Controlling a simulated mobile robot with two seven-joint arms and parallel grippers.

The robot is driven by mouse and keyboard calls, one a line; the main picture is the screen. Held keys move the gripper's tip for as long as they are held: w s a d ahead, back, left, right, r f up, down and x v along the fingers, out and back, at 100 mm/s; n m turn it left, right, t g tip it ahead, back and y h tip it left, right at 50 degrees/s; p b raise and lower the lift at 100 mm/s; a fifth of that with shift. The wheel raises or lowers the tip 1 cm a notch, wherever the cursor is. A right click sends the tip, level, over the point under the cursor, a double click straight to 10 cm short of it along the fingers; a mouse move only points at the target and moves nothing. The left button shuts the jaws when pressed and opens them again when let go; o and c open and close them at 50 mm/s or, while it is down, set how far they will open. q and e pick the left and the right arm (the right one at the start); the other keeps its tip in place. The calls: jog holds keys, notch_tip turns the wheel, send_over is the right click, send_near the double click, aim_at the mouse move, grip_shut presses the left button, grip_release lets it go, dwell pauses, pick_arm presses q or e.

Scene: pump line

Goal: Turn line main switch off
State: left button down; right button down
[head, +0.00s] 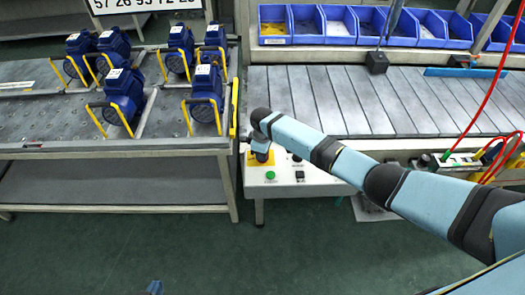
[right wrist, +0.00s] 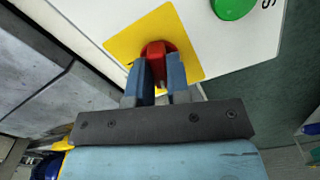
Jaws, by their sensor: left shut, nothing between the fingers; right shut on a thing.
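The line main switch is a red rotary knob (right wrist: 157,50) on a yellow square plate (right wrist: 118,42), seen in the right wrist view. My right gripper (right wrist: 158,78) has its two blue fingers on either side of the knob, shut on it. Only the tip of my left gripper (head: 155,287) shows at the bottom edge, shut and empty, away from the panel.
A green button (head: 270,175) and a black switch (head: 300,174) sit on the panel near the plate. A rack with several blue pumps (head: 122,92) stands left. A slatted conveyor (head: 310,95) and blue bins (head: 340,22) lie behind. The green floor in front is clear.

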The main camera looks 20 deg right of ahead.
jog(key=n, duration=0.3)
jog(key=shift+n, duration=0.6)
jog(key=c, duration=1.1)
grip_release()
jog(key=shift+r, duration=0.15)
notch_tip(320, 180, up, 14)
jog(key=shift+f, duration=0.2)
